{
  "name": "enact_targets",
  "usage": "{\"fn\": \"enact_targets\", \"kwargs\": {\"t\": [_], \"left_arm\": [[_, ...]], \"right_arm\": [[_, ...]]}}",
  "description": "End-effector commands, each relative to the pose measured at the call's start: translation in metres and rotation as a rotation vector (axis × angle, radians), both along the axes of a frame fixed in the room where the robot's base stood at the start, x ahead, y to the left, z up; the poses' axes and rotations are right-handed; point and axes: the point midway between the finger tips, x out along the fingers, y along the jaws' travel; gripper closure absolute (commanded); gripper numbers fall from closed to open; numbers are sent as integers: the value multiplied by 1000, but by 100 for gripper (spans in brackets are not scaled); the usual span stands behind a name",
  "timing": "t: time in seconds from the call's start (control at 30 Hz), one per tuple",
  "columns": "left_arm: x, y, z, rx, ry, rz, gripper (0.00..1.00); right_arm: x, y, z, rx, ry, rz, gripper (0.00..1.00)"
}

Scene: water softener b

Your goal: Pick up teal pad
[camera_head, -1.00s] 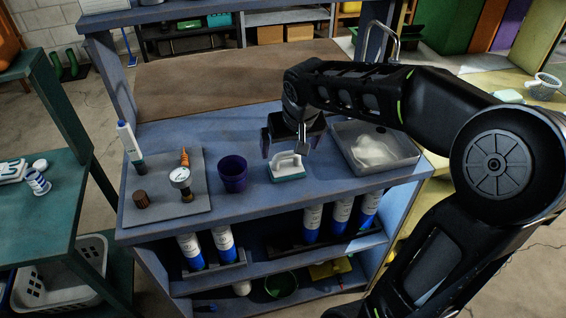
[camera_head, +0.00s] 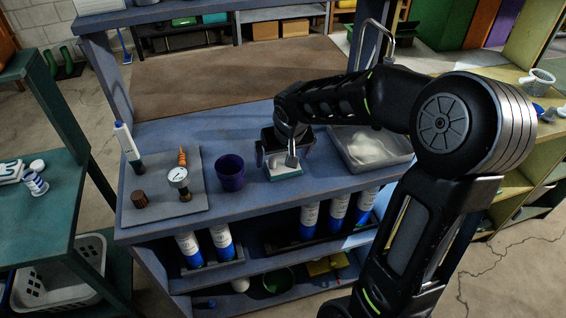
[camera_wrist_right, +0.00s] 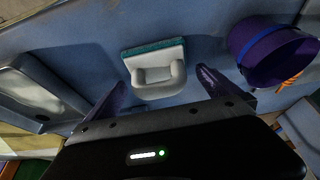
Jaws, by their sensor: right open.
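The teal pad (camera_head: 285,175) with its white handle lies on the blue-grey workbench, between the purple cup and the grey tray. In the right wrist view the pad's white body and handle (camera_wrist_right: 157,68) face the camera, with a teal edge along the far side. My right gripper (camera_head: 277,160) is open just above the pad and hides part of it in the head view. In the wrist view its two fingers (camera_wrist_right: 157,90) stand on either side of the handle, apart from it. My left gripper is not in view.
The purple cup (camera_head: 230,174) stands just left of the pad; it also shows in the wrist view (camera_wrist_right: 268,50). The grey tray (camera_head: 366,165) is to the right. A grey mat (camera_head: 158,205) with a gauge (camera_head: 178,177) and a white-blue bottle (camera_head: 127,144) lies farther left.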

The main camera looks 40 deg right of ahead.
Motion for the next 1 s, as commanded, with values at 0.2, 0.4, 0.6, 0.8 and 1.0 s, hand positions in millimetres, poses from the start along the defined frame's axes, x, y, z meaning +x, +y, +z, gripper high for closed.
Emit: {"fn": "enact_targets", "kwargs": {"t": [0.2, 0.4, 0.6, 0.8, 1.0], "left_arm": [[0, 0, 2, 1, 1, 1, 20], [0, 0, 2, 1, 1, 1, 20], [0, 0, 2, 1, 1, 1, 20], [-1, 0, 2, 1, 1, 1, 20], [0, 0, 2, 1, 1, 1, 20]], "right_arm": [[7, -2, -16, 0, -1, 0, 0], [7, -3, -16, -1, -2, 0, 0], [6, -3, -16, 0, -1, 0, 0], [6, -3, -16, 0, -1, 0, 4], [6, -3, -16, 0, -1, 0, 20]]}}
